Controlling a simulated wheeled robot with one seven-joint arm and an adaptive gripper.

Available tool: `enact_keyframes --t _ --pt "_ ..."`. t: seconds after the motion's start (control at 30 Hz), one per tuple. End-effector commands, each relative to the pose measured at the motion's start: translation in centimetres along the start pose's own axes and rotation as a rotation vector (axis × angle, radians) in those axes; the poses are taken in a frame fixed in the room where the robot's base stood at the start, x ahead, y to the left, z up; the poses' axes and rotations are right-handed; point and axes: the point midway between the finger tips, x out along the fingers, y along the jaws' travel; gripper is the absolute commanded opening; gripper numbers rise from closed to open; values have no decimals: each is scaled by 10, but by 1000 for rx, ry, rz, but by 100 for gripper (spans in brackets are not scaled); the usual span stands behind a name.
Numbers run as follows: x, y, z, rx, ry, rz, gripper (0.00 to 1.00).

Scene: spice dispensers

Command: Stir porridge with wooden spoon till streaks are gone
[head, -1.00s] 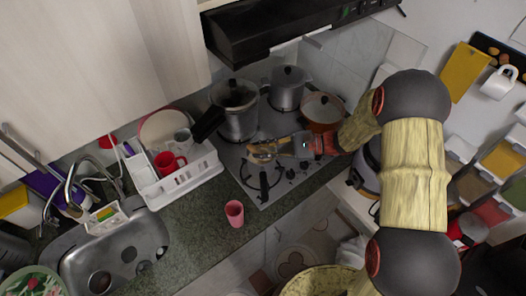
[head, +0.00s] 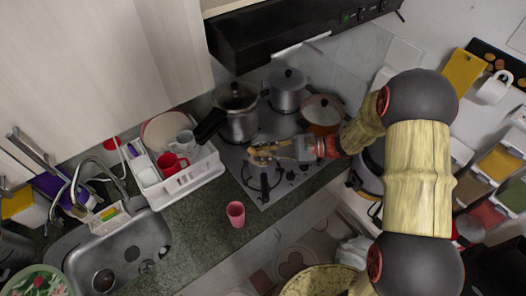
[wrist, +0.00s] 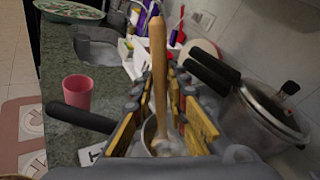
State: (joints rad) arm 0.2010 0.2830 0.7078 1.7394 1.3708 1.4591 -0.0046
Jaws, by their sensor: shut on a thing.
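My gripper (head: 264,153) is over the front of the stove and shut on the wooden spoon. In the wrist view the spoon's handle (wrist: 158,75) stands upright between the yellow finger pads of my gripper (wrist: 162,105). Its lower end goes down into a small pot (wrist: 148,132) with pale, greyish porridge (wrist: 168,147) in it. The fingers hide much of the pot, and I cannot tell whether streaks show. A black handle (wrist: 82,117) sticks out to the left of the pot. In the head view my gripper covers most of the pot.
A pressure cooker (head: 238,122), a lidded steel pot (head: 287,92) and an orange-brown pot (head: 322,112) stand close behind on the stove. A pink cup (head: 236,213) stands on the counter, left of the stove. A white dish rack (head: 185,180) and sink (head: 125,255) lie farther left.

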Motion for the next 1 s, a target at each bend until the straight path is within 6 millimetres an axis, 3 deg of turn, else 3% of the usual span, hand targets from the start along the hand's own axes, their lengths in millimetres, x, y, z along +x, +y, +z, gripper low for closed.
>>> enact_keyframes --t 1.0 --pt "0 0 91 1 0 0 0"
